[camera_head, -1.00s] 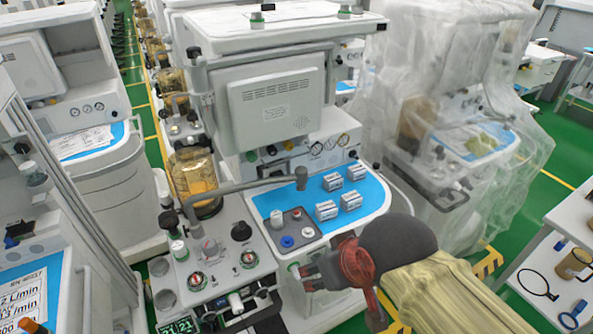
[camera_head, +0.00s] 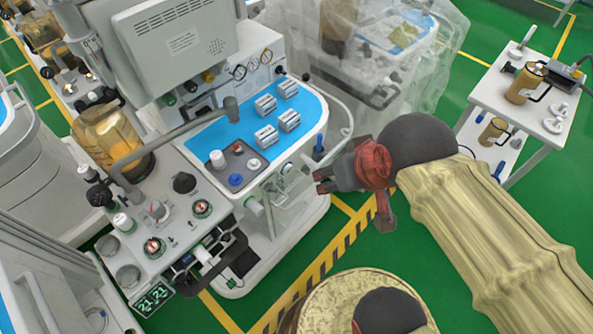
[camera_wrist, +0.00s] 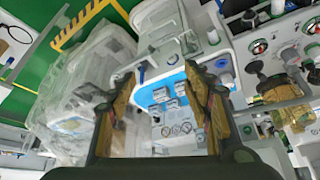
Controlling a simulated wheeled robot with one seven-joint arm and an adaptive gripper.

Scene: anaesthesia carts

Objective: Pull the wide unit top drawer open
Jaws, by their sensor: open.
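The anaesthesia unit with a blue worktop (camera_head: 245,118) stands left of my gripper in the head view. Its front (camera_head: 285,225) faces the aisle below the worktop. A top drawer and its handle are not clearly made out there; the edge beside my gripper shows clear and white parts. My gripper (camera_head: 318,180) is open and empty, just off the worktop's front right edge, apart from the unit as far as I can tell. In the wrist view the open fingers (camera_wrist: 163,85) frame the unit's blue worktop (camera_wrist: 160,92), which lies beyond them.
Small white boxes (camera_head: 266,105) and a grey tray with knobs (camera_head: 238,163) sit on the worktop. A plastic-covered machine (camera_head: 385,60) stands behind. A white side table (camera_head: 530,95) with jars is at the right.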

